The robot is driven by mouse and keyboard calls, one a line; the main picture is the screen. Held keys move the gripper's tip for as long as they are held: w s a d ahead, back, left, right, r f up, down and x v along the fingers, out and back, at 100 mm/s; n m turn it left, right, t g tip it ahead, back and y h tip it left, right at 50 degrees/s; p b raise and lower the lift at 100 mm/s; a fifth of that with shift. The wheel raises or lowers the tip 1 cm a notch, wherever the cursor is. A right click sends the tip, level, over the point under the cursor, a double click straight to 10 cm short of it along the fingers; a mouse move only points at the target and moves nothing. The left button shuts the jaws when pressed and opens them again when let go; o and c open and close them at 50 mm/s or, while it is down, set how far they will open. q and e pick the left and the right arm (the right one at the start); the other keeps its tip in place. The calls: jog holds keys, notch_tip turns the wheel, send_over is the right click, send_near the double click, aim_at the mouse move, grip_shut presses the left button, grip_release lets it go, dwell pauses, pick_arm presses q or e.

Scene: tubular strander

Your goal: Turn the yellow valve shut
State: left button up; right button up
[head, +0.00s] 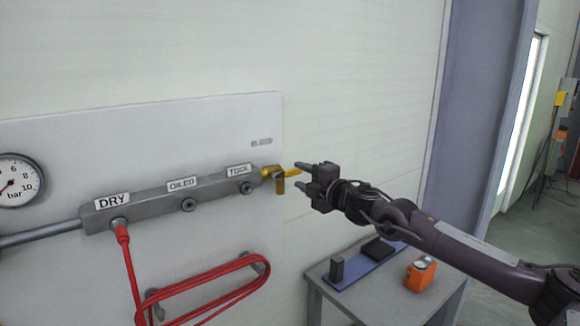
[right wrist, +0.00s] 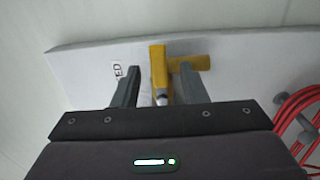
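The yellow valve (head: 279,185) sits at the right end of the grey manifold bar (head: 160,201) on the wall panel. In the head view one yellow part points down and another sticks out to the right, towards my gripper. My right gripper (head: 299,176) comes in from the right, close to the valve. In the right wrist view its two fingers (right wrist: 159,80) are apart, with a yellow bar of the valve (right wrist: 158,62) between their tips. I cannot tell whether either finger touches it. My left gripper is not in view.
A pressure gauge (head: 17,181) is at the far left. A red hose (head: 126,258) hangs from the DRY outlet, with a red coil (head: 205,287) on hooks below the bar. A grey table (head: 350,306) at lower right holds a blue tray (head: 353,277) and an orange device (head: 420,275).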

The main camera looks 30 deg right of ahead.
aim_at(295, 173)
jog(key=w, duration=0.1)
jog(key=w+p, duration=0.1)
jog(key=w, duration=0.1)
jog(key=w+p, duration=0.1)
jog(key=shift+w+a+r, duration=0.25)
jog(key=shift+w+a, duration=0.05)
jog(key=shift+a, duration=0.05)
jog(key=shift+w+f+p, duration=0.25)
jog(key=shift+w+p, duration=0.05)
jog(key=shift+w, duration=0.25)
grip_shut()
